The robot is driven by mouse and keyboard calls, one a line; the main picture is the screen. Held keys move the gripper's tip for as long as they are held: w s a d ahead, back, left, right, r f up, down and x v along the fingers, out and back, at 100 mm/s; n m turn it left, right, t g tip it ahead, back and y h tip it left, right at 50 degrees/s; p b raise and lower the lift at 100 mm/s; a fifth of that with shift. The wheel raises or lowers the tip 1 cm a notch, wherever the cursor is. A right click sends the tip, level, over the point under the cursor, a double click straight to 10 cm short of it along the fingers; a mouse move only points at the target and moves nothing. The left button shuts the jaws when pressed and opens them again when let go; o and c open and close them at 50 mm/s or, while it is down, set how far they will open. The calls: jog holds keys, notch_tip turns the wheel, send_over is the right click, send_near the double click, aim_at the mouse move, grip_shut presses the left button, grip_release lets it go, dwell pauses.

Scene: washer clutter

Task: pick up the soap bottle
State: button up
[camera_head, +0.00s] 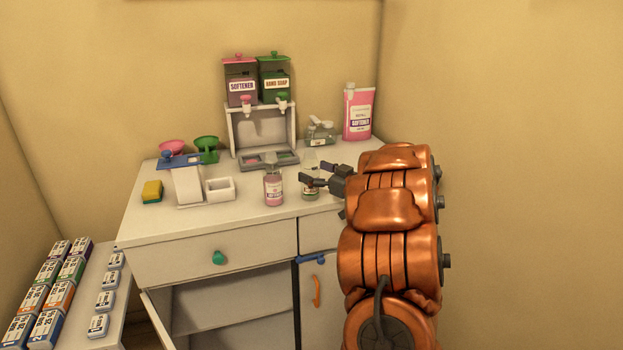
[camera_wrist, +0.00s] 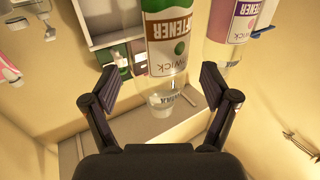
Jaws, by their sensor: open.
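Contact with the bottle cannot be told.
A scale-like stand (camera_head: 186,184), white box (camera_head: 220,189) and sponge (camera_head: 152,191) are left. The front left top is clear.

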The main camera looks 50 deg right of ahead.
jog(key=shift+w, duration=0.75)
jog(key=c, duration=1.2)
